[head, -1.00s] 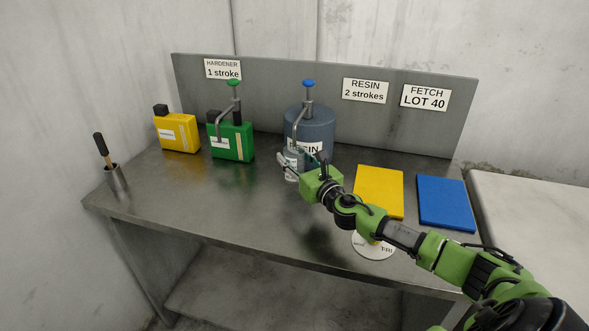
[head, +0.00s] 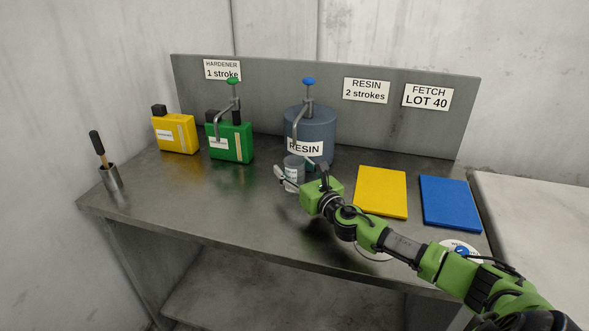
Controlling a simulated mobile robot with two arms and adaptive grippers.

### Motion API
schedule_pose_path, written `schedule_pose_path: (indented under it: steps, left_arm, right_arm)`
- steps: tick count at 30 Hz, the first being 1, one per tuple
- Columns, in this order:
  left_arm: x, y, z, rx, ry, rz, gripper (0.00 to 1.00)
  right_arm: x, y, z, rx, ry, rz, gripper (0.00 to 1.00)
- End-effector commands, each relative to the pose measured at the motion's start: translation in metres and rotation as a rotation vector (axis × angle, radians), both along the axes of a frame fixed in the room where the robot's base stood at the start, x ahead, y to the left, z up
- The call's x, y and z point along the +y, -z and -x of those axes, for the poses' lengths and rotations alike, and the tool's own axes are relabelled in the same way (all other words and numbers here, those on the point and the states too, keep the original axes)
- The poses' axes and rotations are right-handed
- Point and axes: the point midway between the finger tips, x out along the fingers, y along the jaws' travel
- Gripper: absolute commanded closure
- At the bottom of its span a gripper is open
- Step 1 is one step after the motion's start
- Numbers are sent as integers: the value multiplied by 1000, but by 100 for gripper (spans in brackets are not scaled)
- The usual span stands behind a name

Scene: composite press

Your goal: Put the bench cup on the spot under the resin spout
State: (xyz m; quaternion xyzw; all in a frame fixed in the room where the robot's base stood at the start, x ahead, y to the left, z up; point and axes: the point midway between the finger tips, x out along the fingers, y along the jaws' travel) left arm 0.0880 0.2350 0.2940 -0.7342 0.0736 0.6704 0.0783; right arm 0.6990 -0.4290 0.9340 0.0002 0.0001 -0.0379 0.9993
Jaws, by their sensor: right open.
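The bench cup (head: 292,174), a small grey cup with a pale label, stands upright in front of the blue-grey resin drum (head: 318,128). The resin spout (head: 295,135) bends down just above the cup's rim in the picture. I cannot tell whether the cup is exactly beneath it, and the spot itself is hidden. My right gripper (head: 296,171) is open, with one finger at the cup's left and the other at its right rear. Its green body is at the cup's front right. My left gripper is out of view.
A green hardener can (head: 232,145) and a yellow can (head: 178,135) stand left of the drum. A yellow panel (head: 382,190) and a blue panel (head: 449,203) lie on the right. A holder (head: 112,178) with a dark-handled tool stands far left. The front left bench is clear.

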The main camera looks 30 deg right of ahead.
Motion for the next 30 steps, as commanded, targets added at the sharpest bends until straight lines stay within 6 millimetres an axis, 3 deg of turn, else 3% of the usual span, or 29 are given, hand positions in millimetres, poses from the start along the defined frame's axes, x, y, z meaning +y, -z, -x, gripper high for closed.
schedule_pose_path:
  steps: [5,8,21,30]
  left_arm:
    - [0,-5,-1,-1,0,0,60]
    - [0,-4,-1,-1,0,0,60]
    - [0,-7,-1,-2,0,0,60]
    - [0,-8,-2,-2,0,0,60]
  right_arm:
    - [0,-6,0,-1,0,1,42]
    - [1,-2,10,3,-2,2,42]
    - [6,-1,82,5,-1,3,42]
    - [9,-3,114,2,0,1,42]
